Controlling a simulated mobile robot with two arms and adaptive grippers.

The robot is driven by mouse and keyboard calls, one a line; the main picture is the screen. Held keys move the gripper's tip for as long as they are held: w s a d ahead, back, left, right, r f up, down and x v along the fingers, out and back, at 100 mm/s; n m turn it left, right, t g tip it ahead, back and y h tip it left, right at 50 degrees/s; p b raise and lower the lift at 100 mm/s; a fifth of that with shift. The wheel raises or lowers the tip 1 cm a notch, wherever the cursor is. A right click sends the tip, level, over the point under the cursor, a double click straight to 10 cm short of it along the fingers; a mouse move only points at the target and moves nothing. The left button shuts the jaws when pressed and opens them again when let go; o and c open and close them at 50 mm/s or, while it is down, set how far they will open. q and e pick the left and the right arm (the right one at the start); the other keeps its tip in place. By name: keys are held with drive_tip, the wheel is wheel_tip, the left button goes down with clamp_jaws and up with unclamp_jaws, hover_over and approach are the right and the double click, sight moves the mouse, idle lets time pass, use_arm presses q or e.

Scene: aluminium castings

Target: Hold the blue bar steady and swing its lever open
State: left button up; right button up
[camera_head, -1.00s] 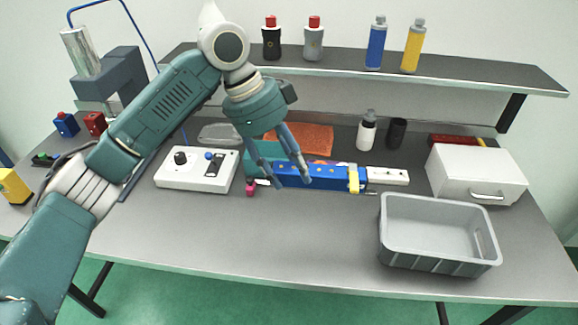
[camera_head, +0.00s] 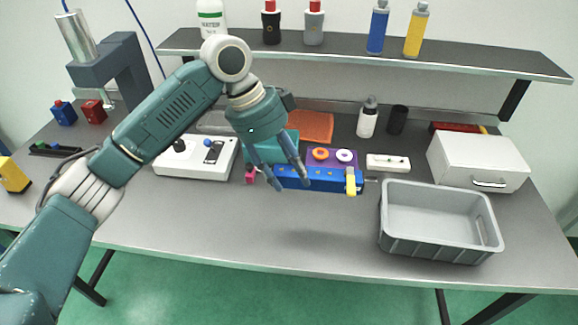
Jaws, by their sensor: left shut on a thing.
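The blue bar (camera_head: 330,179) lies left to right in the middle of the bench in the head view, with small yellow dots along it. A yellow lever (camera_head: 351,183) stands across its right end, and a thin grey pin sticks out beyond. My left gripper (camera_head: 291,187) comes down over the bar's left half and is shut on it, with one finger in front. The fingers hide part of the bar's left end. A pink knob (camera_head: 250,177) shows just left of the gripper. My right gripper is not in view.
A purple block with orange and white rings (camera_head: 320,155) stands right behind the bar. A grey bin (camera_head: 440,252) is to the right and a white control box (camera_head: 190,168) to the left. A white drawer box (camera_head: 475,160) stands back right. The front bench strip is clear.

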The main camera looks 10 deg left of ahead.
sight(289, 188)
use_arm(q)
drive_tip(key=shift+f+b, duration=0.6)
drive_tip(key=shift+f, duration=2)
drive_tip(key=shift+f+b, duration=1.25)
drive_tip(key=shift+f, duration=3.4)
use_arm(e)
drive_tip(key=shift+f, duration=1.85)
use_arm(q)
drive_tip(key=shift+r+p, duration=0.1)
drive_tip(key=shift+p, duration=0.5)
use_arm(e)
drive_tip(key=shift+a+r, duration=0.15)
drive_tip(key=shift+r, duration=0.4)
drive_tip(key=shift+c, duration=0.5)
